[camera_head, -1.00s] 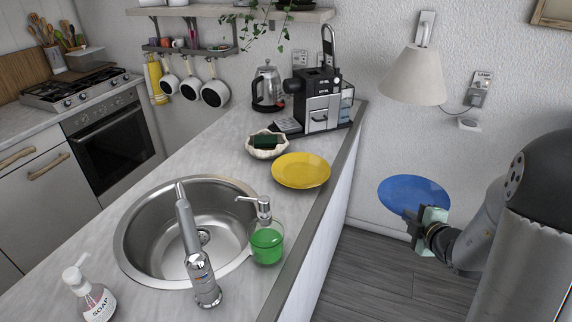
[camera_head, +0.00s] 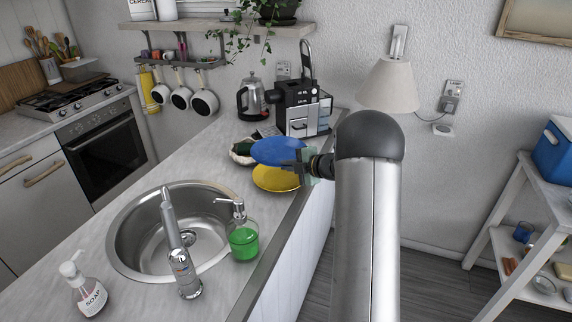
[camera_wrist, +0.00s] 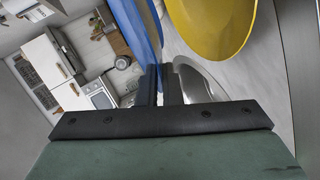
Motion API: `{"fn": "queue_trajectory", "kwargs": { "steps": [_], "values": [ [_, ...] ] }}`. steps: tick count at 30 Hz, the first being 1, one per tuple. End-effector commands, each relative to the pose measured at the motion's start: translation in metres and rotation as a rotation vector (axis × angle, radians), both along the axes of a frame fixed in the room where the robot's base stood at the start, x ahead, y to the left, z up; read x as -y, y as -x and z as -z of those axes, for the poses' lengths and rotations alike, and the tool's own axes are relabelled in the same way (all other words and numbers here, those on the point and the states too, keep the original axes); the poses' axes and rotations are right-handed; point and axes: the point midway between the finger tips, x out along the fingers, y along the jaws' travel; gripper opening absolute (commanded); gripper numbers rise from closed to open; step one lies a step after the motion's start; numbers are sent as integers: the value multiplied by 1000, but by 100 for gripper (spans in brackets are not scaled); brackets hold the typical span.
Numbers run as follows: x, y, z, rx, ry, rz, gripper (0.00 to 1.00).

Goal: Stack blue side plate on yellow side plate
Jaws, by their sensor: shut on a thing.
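The blue side plate (camera_head: 279,151) is held in my gripper (camera_head: 298,166) by its near right edge, above the counter. In the head view it overlaps the far part of the yellow side plate (camera_head: 276,180), which lies on the counter by its right edge. In the wrist view, the blue plate (camera_wrist: 137,30) shows nearly edge-on at the fingers of my gripper (camera_wrist: 160,80), and the yellow plate (camera_wrist: 218,25) appears to its right, with a gap between them. The exact height of the gap cannot be told.
A bowl (camera_head: 240,153) sits just left of the plates, partly hidden by the blue one. A coffee machine (camera_head: 300,110) and a kettle (camera_head: 252,97) stand behind. A green soap dispenser (camera_head: 243,238) and the sink (camera_head: 125,240) are nearer. The counter's right edge is close.

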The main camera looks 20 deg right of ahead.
Motion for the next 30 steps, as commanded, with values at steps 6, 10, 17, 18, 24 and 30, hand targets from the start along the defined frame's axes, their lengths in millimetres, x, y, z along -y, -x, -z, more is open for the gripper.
{"fn": "queue_trajectory", "kwargs": {
  "steps": [6, 10, 17, 18, 24, 30],
  "values": [
    [-1, 0, 16, 3, 0, -1, 0],
    [-1, 0, 27, 3, 1, 0, 0],
    [-1, 0, 48, 3, 1, 1, 0],
    [-1, 0, 52, 3, 1, 1, 0],
    [-1, 0, 67, 3, 1, 0, 0],
    [-1, 0, 79, 2, 0, 0, 0]
  ]
}}
